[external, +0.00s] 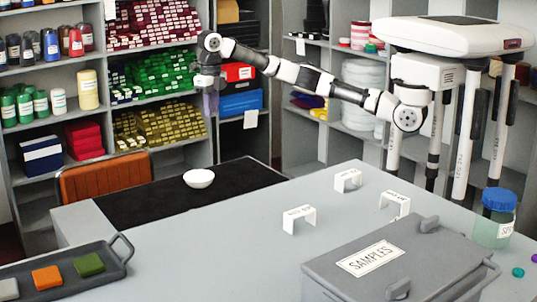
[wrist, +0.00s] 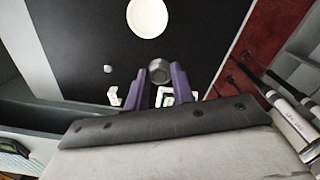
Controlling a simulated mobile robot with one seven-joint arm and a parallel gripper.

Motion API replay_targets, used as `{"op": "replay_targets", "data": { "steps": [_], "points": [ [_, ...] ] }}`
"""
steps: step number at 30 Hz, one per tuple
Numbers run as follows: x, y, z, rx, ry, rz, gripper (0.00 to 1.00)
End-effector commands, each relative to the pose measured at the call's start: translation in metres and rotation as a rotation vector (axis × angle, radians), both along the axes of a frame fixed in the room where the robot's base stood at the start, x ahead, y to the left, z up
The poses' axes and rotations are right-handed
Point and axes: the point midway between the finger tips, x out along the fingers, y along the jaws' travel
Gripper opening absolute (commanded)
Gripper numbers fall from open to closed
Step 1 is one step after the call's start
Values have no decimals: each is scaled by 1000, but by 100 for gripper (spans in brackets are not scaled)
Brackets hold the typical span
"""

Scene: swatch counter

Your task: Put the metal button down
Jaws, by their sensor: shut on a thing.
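My gripper (external: 210,104) hangs in the air above the black mat, up and to the right of the white bowl in the external view. In the wrist view its purple fingers (wrist: 160,78) are shut on the metal button (wrist: 158,70), a small round grey piece held between the fingertips. The button is too small to make out in the external view. The white bowl (external: 199,178) stands on the black mat (external: 150,203); it also shows in the wrist view (wrist: 147,17), beyond the fingertips and apart from them.
White label brackets (external: 299,218) stand on the grey counter (external: 215,250). A grey SAMPLES case (external: 400,265) and a blue-lidded jar (external: 493,220) are at the right. A tray (external: 68,283) of swatches is front left. An orange chair (external: 105,177) is behind the counter. The mat around the bowl is mostly clear.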

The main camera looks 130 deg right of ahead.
Motion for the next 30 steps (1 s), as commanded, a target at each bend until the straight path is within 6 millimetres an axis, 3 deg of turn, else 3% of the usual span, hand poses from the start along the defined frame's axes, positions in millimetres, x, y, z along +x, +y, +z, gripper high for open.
{"op": "replay_targets", "data": {
  "steps": [5, 21, 30],
  "points": [
    [1, -8, -6, 2, 0, -5, 3],
    [0, -7, -135, 3, 0, -6, 3],
    [0, -7, -167, 3, 1, -6, 3]
  ]
}}
